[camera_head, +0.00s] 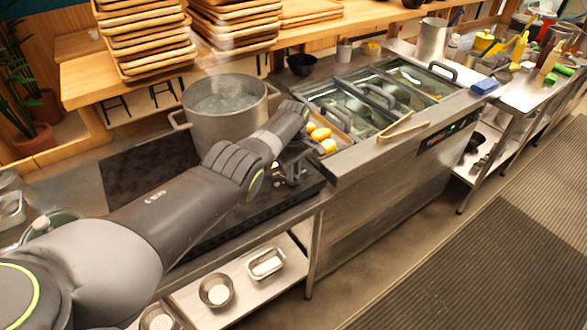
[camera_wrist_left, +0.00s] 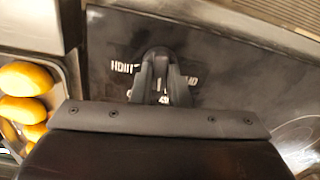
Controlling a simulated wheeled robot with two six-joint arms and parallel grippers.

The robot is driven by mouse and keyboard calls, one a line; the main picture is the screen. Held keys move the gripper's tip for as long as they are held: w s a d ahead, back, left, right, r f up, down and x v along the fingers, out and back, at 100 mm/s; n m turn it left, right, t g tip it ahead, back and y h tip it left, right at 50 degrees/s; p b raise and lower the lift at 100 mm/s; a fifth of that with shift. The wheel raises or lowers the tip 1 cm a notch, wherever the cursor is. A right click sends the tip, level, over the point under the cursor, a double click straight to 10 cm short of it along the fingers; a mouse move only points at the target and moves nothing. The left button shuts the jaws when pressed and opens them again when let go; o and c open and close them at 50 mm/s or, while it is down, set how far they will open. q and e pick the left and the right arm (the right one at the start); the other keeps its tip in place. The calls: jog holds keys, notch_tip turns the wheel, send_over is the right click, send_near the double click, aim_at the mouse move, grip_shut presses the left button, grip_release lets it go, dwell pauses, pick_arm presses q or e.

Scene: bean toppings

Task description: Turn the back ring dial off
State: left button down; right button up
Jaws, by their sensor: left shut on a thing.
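My left gripper (camera_head: 290,172) reaches down at the right end of the black cooktop (camera_head: 135,170), beside the pot. In the left wrist view the dark fingers (camera_wrist_left: 163,82) are together over a black panel (camera_wrist_left: 225,75) with white lettering on both sides of them. The fingers are shut on a dial, which they hide almost wholly. I cannot read its setting or tell from the pictures which ring it belongs to. My right gripper is not in view.
A large steaming pot (camera_head: 225,118) stands on the cooktop behind my left forearm. Yellow buns lie in a tray (camera_wrist_left: 62,78) next to the panel. A steel counter with glass lids (camera_head: 375,85) and tongs (camera_head: 403,128) is to the right. Stacked wooden trays (camera_head: 145,38) stand at the back.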

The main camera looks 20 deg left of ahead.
pick_arm(q)
jog(key=n, duration=0.6)
jog(key=shift+r, duration=0.1)
jog(key=n, duration=0.5)
jog(key=shift+n+p, duration=0.35)
jog(key=shift+n, duration=0.05)
jog(key=shift+w, duration=0.1)
jog(key=c, duration=1.4)
grip_release()
jog(key=shift+r+p, duration=0.5)
jog(key=shift+p, duration=0.05)
notch_tip(320, 180, up, 5)
jog(key=p, duration=0.3)
jog(key=shift+r+p, duration=0.1)
jog(key=shift+p, duration=0.25)
notch_tip(320, 180, up, 11)
jog(key=b, duration=0.1)
